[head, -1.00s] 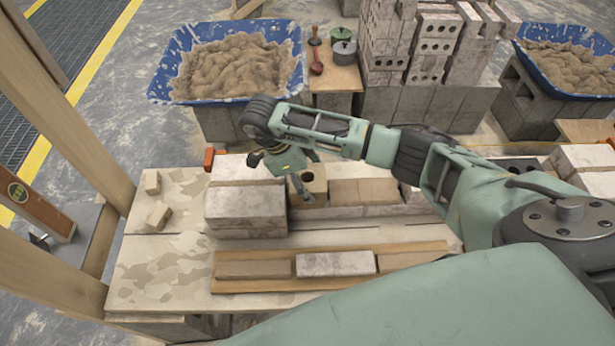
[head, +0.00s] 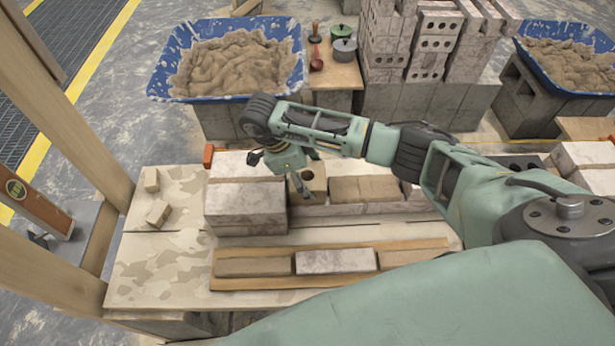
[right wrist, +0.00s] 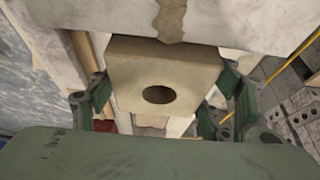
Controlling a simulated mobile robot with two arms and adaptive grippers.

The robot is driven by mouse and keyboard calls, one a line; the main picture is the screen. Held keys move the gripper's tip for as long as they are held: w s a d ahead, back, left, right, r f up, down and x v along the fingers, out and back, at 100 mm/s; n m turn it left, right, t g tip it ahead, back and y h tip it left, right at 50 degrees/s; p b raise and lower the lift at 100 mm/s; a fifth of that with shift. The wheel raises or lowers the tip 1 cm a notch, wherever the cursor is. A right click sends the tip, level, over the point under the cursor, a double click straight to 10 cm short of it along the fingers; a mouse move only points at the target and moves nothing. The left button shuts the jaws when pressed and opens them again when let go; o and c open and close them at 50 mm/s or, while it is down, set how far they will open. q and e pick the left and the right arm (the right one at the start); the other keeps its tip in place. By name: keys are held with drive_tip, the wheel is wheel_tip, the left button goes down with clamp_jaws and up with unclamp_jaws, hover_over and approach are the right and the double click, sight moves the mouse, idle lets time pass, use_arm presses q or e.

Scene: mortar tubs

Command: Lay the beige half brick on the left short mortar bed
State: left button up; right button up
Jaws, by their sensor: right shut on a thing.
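The beige half brick (head: 315,182), with a round hole in its face, is in my right gripper (head: 301,186) in the head view. In the right wrist view the half brick (right wrist: 150,75) sits between the two fingers (right wrist: 155,108), which are shut on its sides. It is just right of the pale brick stack, at the left end of the low brick course. My left gripper is not in view.
The pale brick stack (head: 245,207) stands close on the left. In front lies a wooden board (head: 290,285) with a pale brick (head: 336,261) between brown strips. Two small beige pieces (head: 157,213) lie at the table's left. Blue mortar tubs (head: 297,55) stand behind.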

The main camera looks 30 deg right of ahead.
drive_tip(key=o, duration=2)
drive_tip(key=shift+o, duration=0.2)
drive_tip(key=v, duration=1)
drive_tip(key=shift+w+a+r, duration=0.1)
drive_tip(key=shift+a+r, duration=0.05)
drive_tip(key=shift+r, duration=0.25)
drive_tip(key=shift+a+r, duration=0.25)
drive_tip(key=shift+r, duration=0.3)
